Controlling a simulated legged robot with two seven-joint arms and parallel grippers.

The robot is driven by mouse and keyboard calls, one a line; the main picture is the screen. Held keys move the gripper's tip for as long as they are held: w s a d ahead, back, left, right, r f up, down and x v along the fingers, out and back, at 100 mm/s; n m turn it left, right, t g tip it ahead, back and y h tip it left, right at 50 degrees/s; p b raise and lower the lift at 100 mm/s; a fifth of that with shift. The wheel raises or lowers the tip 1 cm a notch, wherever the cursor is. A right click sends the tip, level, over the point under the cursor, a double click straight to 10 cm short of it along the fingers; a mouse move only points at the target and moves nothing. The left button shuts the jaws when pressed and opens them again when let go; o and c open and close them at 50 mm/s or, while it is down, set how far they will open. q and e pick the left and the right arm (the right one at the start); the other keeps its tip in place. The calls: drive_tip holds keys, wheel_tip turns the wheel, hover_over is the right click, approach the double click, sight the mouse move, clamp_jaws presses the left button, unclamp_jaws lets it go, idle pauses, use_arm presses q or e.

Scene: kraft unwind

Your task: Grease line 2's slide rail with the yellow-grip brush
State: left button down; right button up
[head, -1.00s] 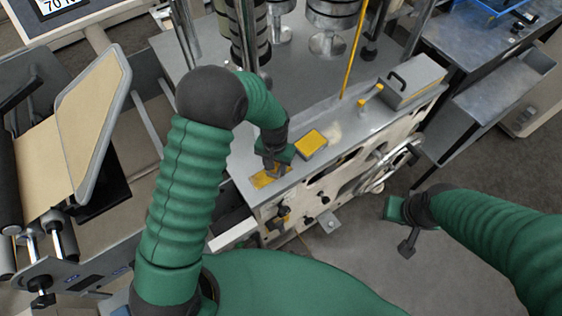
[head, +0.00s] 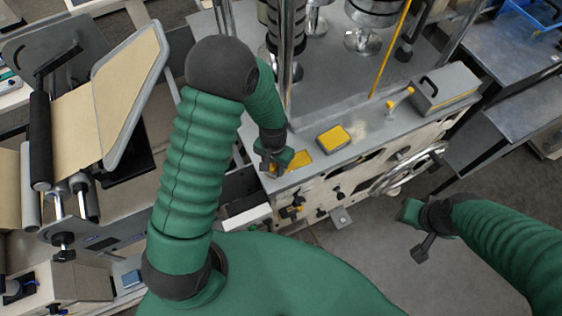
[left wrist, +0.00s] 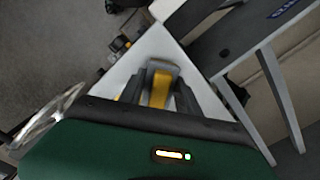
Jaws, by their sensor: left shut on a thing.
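My left gripper (head: 270,166) is low over the front left end of the machine's grey ledge, beside a flat yellow patch (head: 300,160). In the left wrist view the gripper (left wrist: 160,88) is shut on a yellow piece (left wrist: 161,80), which looks like the yellow grip of the brush. The bristles are hidden in both views. My right gripper (head: 425,247) hangs empty over the floor, in front of the machine. Its jaws are too small to read. I cannot make out which part is line 2's slide rail.
A yellow-topped block (head: 333,138), a small yellow-handled piece (head: 398,100) and a grey lidded box (head: 445,88) sit along the ledge. A yellow rod (head: 391,50) stands behind. A handwheel (head: 410,170) sticks out in front. Kraft web (head: 90,105) is at left.

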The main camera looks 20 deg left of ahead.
use_arm(q)
drive_tip(key=shift+s+a, duration=0.65)
drive_tip(key=shift+s, duration=0.05)
drive_tip(key=shift+r, duration=0.15)
wheel_tip(320, 180, up, 6)
drive_tip(key=p, duration=0.5)
wheel_tip(320, 180, up, 3)
drive_tip(key=p, duration=0.3)
